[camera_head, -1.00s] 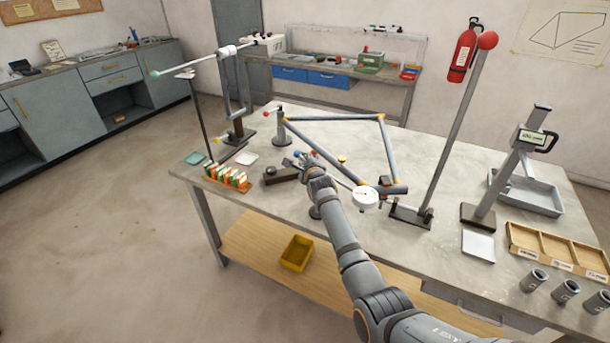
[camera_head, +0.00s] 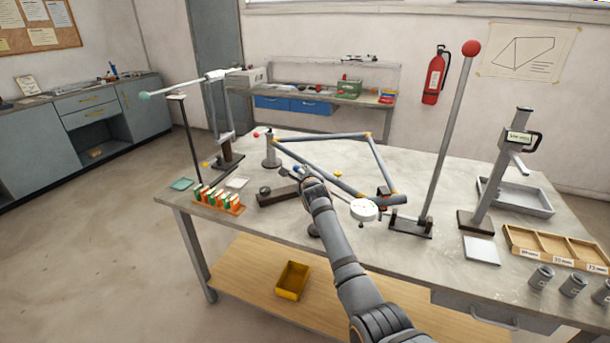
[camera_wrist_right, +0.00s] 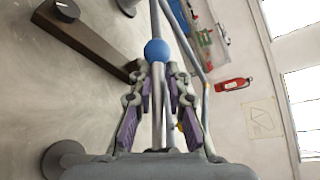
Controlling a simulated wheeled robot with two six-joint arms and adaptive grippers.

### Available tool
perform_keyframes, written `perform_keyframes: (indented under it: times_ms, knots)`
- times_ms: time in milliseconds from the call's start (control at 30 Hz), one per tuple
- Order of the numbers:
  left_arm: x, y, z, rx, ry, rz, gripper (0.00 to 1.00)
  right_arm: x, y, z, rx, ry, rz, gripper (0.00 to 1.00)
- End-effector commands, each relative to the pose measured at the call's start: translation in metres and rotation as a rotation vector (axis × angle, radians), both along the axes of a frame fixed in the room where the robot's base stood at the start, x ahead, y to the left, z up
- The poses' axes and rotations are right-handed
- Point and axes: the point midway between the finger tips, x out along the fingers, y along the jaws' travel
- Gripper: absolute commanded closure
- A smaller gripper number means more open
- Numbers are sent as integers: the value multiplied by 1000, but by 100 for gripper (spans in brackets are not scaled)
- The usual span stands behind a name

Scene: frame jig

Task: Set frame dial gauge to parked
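The dial gauge (camera_head: 363,209) has a round white face and sits at the near right corner of the grey tube frame (camera_head: 322,175). My right arm reaches over the bench, with its gripper (camera_head: 303,177) left of the gauge. A small blue ball (camera_head: 296,169) shows just past the gripper. In the right wrist view the blue ball (camera_wrist_right: 157,50) is at the fingertips, with pale rods running between the fingers. The right fingers (camera_wrist_right: 157,72) stand apart; firm contact with the ball does not show. What the ball is fixed to is unclear. My left gripper is not in view.
A dark block (camera_head: 278,195) lies left of my gripper, beside a rack of orange and green pieces (camera_head: 218,201). A tall red-topped post (camera_head: 451,130) stands right of the gauge. A grey tray (camera_head: 517,196) and wooden bin (camera_head: 556,247) lie farther right.

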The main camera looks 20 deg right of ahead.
Motion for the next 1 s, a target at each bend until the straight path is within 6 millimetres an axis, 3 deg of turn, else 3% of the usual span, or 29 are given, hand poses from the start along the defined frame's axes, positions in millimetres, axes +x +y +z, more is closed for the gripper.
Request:
perform_keyframes:
  times_ms: [33,133,633,767,1000]
  knots:
    - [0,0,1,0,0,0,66,2,2,12,4,-22,4,78]
    - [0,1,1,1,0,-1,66,2,2,11,4,-22,4,66]
    - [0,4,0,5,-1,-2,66,-3,2,5,2,-9,2,66]
    - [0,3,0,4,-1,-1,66,-19,4,8,2,-11,2,66]
    - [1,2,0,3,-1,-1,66,-68,10,19,5,-11,3,66]
